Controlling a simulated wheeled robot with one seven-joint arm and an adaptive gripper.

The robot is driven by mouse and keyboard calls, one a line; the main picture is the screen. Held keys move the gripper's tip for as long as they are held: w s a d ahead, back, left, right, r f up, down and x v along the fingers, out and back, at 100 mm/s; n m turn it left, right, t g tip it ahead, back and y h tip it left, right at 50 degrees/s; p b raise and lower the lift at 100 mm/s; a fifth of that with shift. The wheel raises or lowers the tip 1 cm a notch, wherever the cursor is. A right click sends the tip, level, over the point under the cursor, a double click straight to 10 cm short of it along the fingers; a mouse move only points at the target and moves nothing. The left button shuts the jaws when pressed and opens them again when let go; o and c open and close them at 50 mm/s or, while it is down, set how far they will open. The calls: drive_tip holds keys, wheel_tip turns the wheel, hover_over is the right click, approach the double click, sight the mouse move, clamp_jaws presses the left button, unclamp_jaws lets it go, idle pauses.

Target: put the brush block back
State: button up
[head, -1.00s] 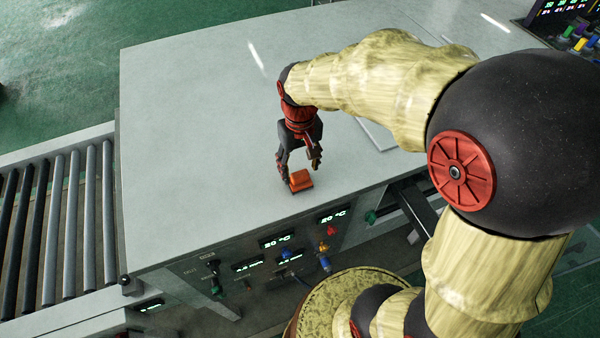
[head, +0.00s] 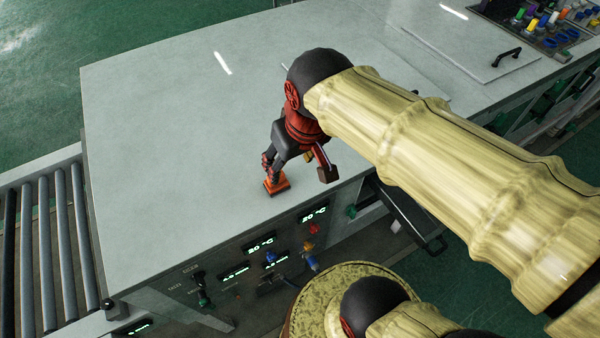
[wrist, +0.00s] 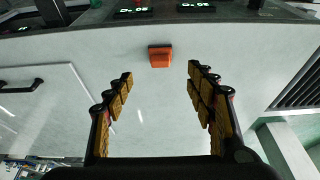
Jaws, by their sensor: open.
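An orange block (head: 277,184), which I take to be the brush block, lies on the grey cabinet top (head: 170,120) near its front edge. In the wrist view the block (wrist: 160,57) sits ahead of the fingertips, roughly between their lines and close to the cabinet's edge. My gripper (head: 298,170) is open and empty beside the block in the head view, one finger partly covering it. The wrist view shows the gripper (wrist: 158,80) with its two padded fingers wide apart and nothing between them. I cannot tell whether a finger touches the block.
A control panel (head: 260,262) with displays and knobs fills the cabinet's front. A roller conveyor (head: 40,250) lies at the left. A lid with a black handle (head: 507,57) and a rack of colourful items (head: 545,20) are at the right rear. The cabinet top's left part is clear.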

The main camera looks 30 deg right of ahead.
drive_tip(key=shift+t, duration=0.9)
drive_tip(key=s, duration=0.4)
drive_tip(key=shift+s, duration=0.1)
